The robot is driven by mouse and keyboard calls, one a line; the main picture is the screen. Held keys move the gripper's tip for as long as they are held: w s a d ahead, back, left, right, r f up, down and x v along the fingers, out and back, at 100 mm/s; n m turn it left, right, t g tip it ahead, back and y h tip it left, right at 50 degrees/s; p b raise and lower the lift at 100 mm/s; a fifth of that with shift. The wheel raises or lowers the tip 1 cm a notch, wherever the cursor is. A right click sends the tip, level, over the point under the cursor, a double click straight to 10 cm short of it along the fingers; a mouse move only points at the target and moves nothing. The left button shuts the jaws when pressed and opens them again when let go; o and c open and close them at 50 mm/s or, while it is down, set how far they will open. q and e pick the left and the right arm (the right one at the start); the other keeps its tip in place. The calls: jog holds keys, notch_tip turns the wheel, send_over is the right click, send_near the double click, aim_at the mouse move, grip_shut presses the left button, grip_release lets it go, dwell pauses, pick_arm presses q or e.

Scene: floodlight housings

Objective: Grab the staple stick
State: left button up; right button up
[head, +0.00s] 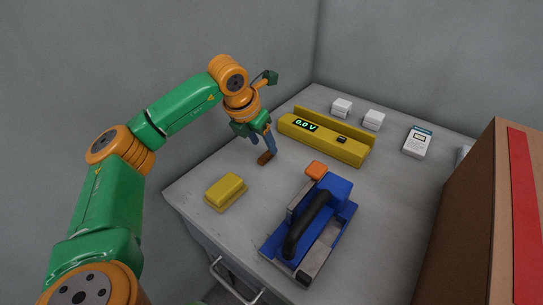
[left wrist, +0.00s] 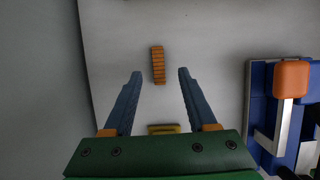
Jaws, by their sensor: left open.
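The staple stick (left wrist: 158,65) is a short, ribbed orange-brown bar on the grey tabletop, lying lengthwise between the fingertips in the left wrist view. In the head view it is the small brown piece (head: 265,158) just below my left gripper's fingers. My left gripper (head: 268,148) points down with its blue fingers open. In the left wrist view the open fingers (left wrist: 160,73) show on either side of the stick, with a gap on each side. Whether the tips are level with the stick is hard to tell. My right gripper is not in view.
A yellow block (head: 226,192) lies in front of the stick. A blue tool (head: 335,190) with an orange knob stands to the right. Behind is a long yellow meter reading 0.0 V (head: 352,150). White boxes (head: 373,120) and a brown carton (head: 467,215) stand farther right.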

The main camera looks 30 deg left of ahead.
aim_at(266, 155)
pick_arm(q)
jog(key=x, duration=0.4)
jog(key=shift+s+a+f, duration=0.15)
jog(key=shift+a+f, duration=0.05)
jog(key=shift+f, duration=0.15)
jog(key=shift+r, duration=0.1)
grip_shut()
